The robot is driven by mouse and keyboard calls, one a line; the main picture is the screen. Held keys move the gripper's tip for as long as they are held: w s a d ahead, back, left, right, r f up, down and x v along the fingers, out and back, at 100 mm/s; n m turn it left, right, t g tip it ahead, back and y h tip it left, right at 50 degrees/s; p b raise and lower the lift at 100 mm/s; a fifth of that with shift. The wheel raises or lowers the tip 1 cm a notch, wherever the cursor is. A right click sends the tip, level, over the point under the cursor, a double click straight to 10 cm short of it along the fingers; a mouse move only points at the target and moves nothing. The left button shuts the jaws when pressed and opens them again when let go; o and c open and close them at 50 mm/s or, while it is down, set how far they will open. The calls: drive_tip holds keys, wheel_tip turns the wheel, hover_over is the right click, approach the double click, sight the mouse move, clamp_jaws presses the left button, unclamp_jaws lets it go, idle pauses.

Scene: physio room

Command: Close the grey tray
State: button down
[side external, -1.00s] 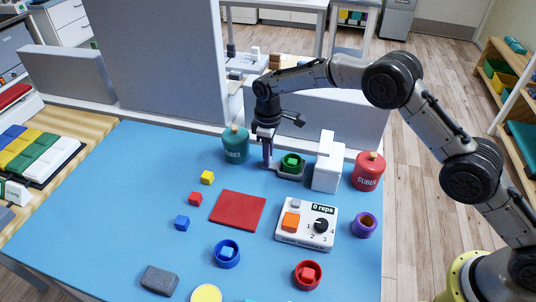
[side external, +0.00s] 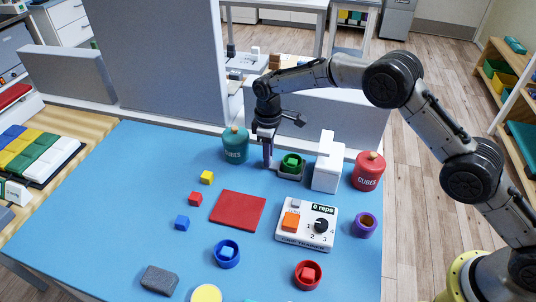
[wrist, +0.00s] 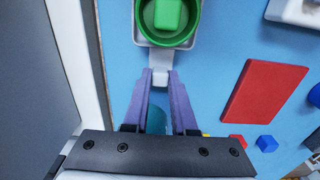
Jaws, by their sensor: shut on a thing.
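The grey tray (side external: 291,178) sticks out to the left of a white block-shaped housing (side external: 327,172) near the back of the blue table. A green ring with a green cube in it (side external: 291,161) sits in the tray. In the wrist view the tray's pale rim (wrist: 139,36) shows around the green ring (wrist: 167,38), with a short pale handle (wrist: 161,77) below it. My gripper (side external: 268,165) is down at the tray's left end. In the wrist view its two purple fingers (wrist: 161,84) are shut on the handle, one on each side.
A teal canister (side external: 235,145) stands close left of my gripper. A red canister (side external: 368,171) stands right of the housing. A rep counter box (side external: 307,224), red mat (side external: 238,210), loose cubes and coloured rings lie in front. A grey partition (side external: 160,60) stands behind.

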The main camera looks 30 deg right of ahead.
sight(298, 160)
drive_tip(key=s+d, duration=0.6)
idle(0.3)
drive_tip(key=c, duration=0.7)
unclamp_jaws()
wheel_tip(298, 160, up, 14)
drive_tip(key=shift+f, duration=0.1)
